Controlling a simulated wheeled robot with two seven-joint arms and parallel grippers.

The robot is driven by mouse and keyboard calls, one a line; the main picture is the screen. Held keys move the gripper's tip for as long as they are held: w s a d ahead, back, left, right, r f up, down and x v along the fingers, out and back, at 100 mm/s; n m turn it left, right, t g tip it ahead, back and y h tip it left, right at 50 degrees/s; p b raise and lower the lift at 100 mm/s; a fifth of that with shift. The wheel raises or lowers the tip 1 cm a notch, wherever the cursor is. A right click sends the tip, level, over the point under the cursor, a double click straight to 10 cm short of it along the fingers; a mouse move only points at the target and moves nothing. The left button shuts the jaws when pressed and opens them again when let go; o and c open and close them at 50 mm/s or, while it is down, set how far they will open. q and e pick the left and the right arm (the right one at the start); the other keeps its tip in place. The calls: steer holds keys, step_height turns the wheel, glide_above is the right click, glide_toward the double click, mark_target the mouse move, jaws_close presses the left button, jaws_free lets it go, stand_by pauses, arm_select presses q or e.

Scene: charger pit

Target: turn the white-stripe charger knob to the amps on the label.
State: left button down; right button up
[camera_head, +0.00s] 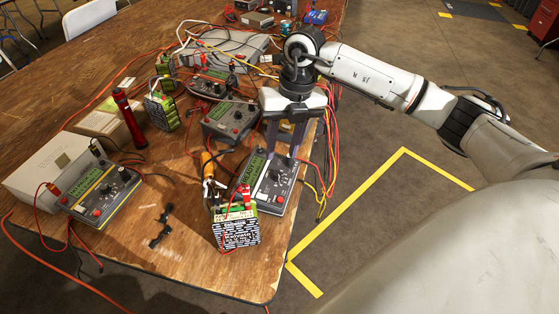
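The grey charger (268,193) at the table's front right has a green screen, a knob (276,174) and a pale stripe on its face. My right gripper (283,154) points down over this charger. Its two fingers are apart, with a gap between them near the knob. I cannot tell whether the fingertips touch it. Other similar chargers are a left one (101,194) and a middle one (230,121), with another behind. A battery pack (236,231) with a black-and-white label stands in front of the near charger; its text is too small to read. My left gripper is out of view.
Red and yellow cables hang off the table's right edge.

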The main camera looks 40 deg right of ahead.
steer(key=r, duration=0.3)
steer(key=shift+s+d+r, duration=0.1)
steer(key=shift+d+r, duration=0.15)
steer(key=shift+r, duration=0.15)
